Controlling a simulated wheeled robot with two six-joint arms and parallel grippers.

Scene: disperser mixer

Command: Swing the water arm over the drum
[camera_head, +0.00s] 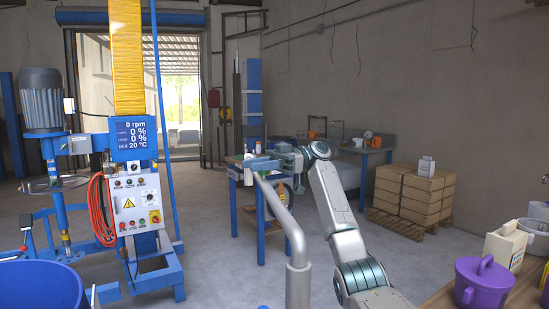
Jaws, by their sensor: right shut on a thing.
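The water arm (297,255) is a grey metal pipe that rises from the bottom middle and bends up and left towards my right gripper. My right gripper (262,163) is shut on the water arm near its far upper end; the jaws partly hide the grip. The drum (40,288) is a large blue open-topped vessel cut off at the lower left corner. The water arm's held end is to the right of the drum and well apart from it. My left gripper is out of view.
The mixer, with its control panel (137,204) and display (132,140), stands between the drum and the water arm. A blue workbench (369,152) and stacked boxes (415,192) are behind. A purple pot (482,282) stands on a table at right.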

